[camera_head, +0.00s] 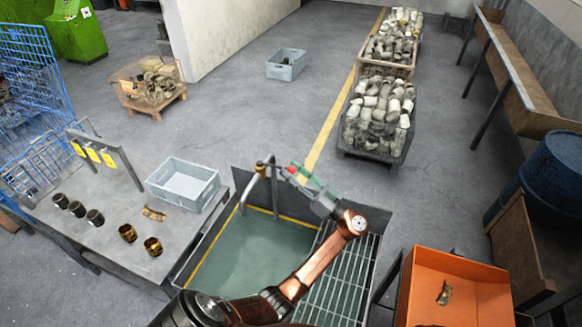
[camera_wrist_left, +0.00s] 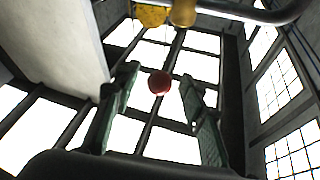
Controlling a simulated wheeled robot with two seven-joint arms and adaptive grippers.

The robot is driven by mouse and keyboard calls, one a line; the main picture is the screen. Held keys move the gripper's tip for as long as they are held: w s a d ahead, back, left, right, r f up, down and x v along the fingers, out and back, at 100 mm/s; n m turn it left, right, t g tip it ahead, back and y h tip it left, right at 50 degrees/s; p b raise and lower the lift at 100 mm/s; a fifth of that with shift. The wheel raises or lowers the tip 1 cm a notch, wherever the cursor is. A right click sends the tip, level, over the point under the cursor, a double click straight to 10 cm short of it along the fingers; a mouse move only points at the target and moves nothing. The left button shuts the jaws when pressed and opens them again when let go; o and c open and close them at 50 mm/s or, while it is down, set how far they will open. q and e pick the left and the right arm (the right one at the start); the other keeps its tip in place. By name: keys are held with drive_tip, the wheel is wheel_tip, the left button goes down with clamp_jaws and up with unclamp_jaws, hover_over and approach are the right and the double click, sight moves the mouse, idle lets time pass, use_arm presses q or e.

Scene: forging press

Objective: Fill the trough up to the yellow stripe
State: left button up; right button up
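The trough (camera_head: 214,240) is a dark metal basin holding greenish water (camera_head: 245,255). A yellow stripe (camera_head: 285,217) runs along its inner walls, and the water surface lies below it. A bent grey tap (camera_head: 243,200) stands at the back edge, with a brass fitting and a red knob (camera_head: 292,170). My left gripper (camera_head: 299,174) is at the knob. In the left wrist view the red knob (camera_wrist_left: 159,82) shows between the two green fingers, with a gap on each side, so the gripper is open. Whether water runs from the spout is unclear. My right gripper is not in view.
A grating (camera_head: 338,290) covers the trough's right side. Left is a table (camera_head: 100,235) with a grey crate (camera_head: 183,184) and several metal cups. An orange box (camera_head: 455,285) stands at right. Bins of pale parts (camera_head: 380,110) stand behind; floor between is clear.

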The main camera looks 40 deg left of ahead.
use_arm(q)
drive_tip(key=shift+a+r, duration=0.1)
drive_tip(key=shift+a, duration=0.25)
drive_tip(key=shift+c, duration=0.2)
clamp_jaws()
idle(0.4)
